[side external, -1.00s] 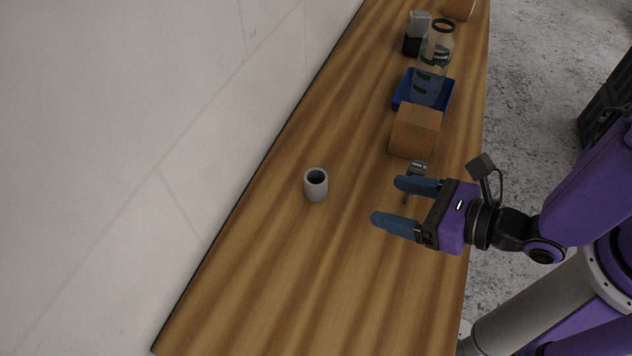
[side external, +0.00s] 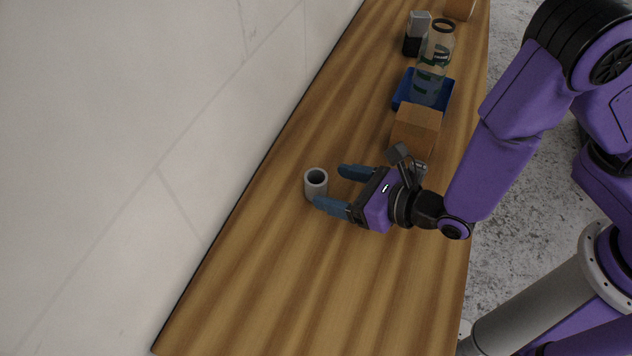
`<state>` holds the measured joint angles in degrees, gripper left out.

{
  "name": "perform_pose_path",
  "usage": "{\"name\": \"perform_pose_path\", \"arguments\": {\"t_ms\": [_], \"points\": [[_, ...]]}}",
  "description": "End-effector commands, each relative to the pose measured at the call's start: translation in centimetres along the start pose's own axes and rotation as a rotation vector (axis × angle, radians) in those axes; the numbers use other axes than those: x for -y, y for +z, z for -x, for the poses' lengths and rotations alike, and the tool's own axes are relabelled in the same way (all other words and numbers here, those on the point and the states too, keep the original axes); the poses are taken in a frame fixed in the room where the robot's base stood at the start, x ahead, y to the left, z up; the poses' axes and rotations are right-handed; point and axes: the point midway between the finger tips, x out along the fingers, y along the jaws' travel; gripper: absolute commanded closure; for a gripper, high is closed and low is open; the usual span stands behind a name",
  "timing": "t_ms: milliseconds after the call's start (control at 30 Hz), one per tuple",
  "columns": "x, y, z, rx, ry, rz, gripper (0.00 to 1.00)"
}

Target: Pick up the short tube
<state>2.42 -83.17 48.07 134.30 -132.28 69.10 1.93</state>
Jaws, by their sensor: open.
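The short tube (side external: 316,188) is a small grey cylinder with an open dark top. It stands upright on the wooden bench, near the wall side. My gripper (side external: 329,186) is open, with its two blue fingers pointing left toward the tube. The lower finger's tip overlaps the tube's lower right edge in the picture. The upper finger's tip is to the right of the tube's rim. I cannot tell whether either finger touches the tube. Nothing is held between the fingers.
An orange-brown block (side external: 416,128) stands just behind my gripper. Beyond it a clear bottle (side external: 433,60) stands in a blue tray (side external: 402,99), near a grey and black object (side external: 417,34). The wall (side external: 150,120) borders the bench (side external: 290,290) on the left. The near bench is clear.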

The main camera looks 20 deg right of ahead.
Motion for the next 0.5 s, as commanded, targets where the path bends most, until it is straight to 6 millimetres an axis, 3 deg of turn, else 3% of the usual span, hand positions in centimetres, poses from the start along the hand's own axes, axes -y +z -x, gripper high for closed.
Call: {"name": "perform_pose_path", "arguments": {"t_ms": [167,500], "points": [[0.0,-0.1,-0.9,0.0,0.0,0.001,0.26],[-0.3,-0.3,-5.0,0.0,-0.001,-0.001,0.26]]}}
